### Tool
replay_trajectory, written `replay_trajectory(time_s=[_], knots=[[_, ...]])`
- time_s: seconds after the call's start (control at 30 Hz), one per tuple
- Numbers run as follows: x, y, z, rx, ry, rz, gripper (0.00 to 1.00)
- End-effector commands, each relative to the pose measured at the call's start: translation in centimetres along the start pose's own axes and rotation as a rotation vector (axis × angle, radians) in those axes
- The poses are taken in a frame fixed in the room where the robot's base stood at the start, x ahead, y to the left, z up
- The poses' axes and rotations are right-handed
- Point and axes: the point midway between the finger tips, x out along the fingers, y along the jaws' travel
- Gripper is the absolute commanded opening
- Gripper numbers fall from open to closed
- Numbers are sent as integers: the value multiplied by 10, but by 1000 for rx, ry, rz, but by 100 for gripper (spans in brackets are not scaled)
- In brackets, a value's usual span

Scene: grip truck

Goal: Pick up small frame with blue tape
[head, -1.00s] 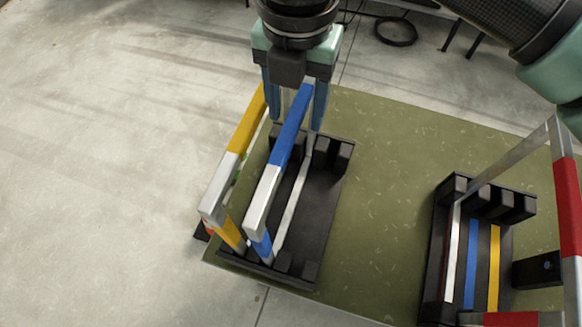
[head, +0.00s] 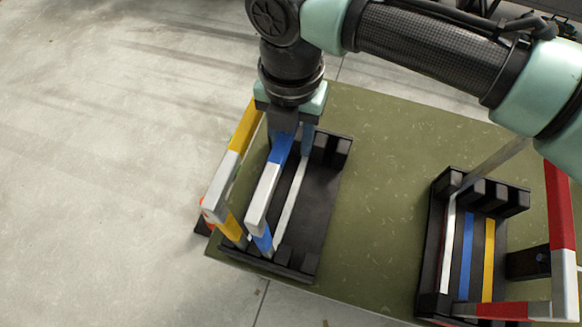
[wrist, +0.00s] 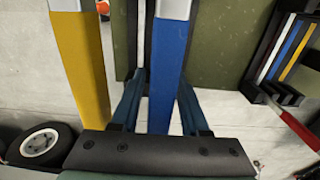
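The small frame with blue tape (head: 262,197) stands upright in the left black rack (head: 322,205), its bar white with blue bands. In the wrist view the blue-taped bar (wrist: 169,65) runs down between my two fingers. My gripper (head: 291,148) is low over the far part of this frame, pointing down. In the wrist view my gripper (wrist: 162,90) is open, with one finger on each side of the bar; I cannot tell whether either touches it. The far end of the frame is hidden by my gripper.
A yellow-taped frame (head: 224,175) stands close on the left of the blue one. A second black rack (head: 431,245) on the right has strips in white, blue and yellow, with a red-taped frame (head: 560,205) beside it. The green top (head: 375,190) between the racks is clear.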

Motion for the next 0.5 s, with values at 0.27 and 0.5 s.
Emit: replay_trajectory(time_s=[0.27,0.5], knots=[[0,0,0,0,0,0,0],[0,0,0,0,0,0,0]])
